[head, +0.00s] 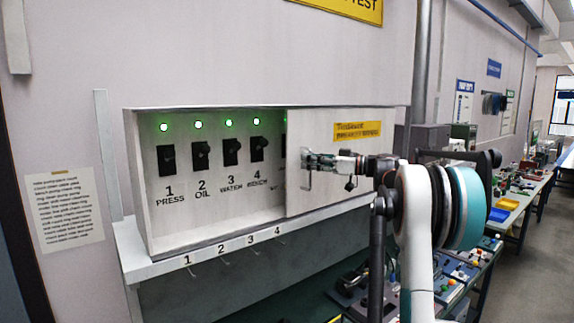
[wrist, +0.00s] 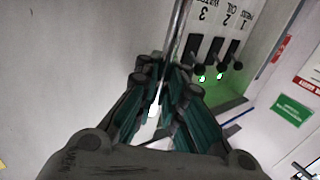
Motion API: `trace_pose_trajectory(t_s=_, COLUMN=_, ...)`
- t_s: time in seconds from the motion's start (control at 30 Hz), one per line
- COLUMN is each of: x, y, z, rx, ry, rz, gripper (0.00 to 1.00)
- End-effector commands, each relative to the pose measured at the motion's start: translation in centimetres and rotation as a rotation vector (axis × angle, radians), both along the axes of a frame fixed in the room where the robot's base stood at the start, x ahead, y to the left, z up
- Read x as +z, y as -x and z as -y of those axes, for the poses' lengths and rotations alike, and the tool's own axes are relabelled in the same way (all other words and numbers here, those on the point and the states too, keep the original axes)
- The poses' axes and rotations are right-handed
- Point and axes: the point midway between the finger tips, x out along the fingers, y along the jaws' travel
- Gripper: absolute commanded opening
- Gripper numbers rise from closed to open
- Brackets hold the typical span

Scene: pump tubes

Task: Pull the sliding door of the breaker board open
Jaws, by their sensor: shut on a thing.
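The breaker board (head: 215,246) is a pale wall box with a sliding door (head: 330,196) across its right part. The left part is uncovered. The door has a yellow label and a metal handle (head: 306,180) near its left edge. My gripper (head: 312,162) is shut on this handle, reaching in from the right. In the wrist view my gripper (wrist: 158,100) has its fingers close together, with a pale strip between them; the handle is mostly hidden there. The door's edge (wrist: 180,32) runs upward beyond the fingers.
Black switches (head: 201,155) numbered 1 to 4 show under green lamps, with another partly behind the door. A ledge with small hooks (head: 222,257) runs below. Workbenches (head: 525,207) with parts stand at the right. A paper notice (head: 65,208) hangs at left.

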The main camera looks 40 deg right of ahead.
Motion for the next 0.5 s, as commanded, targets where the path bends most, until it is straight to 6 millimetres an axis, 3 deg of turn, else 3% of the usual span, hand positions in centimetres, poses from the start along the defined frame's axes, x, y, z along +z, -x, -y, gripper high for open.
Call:
trace_pose_trajectory(t_s=0.03, x=-0.1, y=0.1, z=1.4, rx=-0.003, ry=0.002, rz=-0.003, gripper=0.00)
trace_pose_trajectory(t_s=0.2, x=-0.2, y=0.1, z=4.1, rx=-0.002, ry=0.002, rz=-0.003, gripper=0.00)
trace_pose_trajectory(t_s=0.5, x=-0.2, y=0.1, z=6.2, rx=0.000, ry=0.003, rz=-0.004, gripper=0.00)
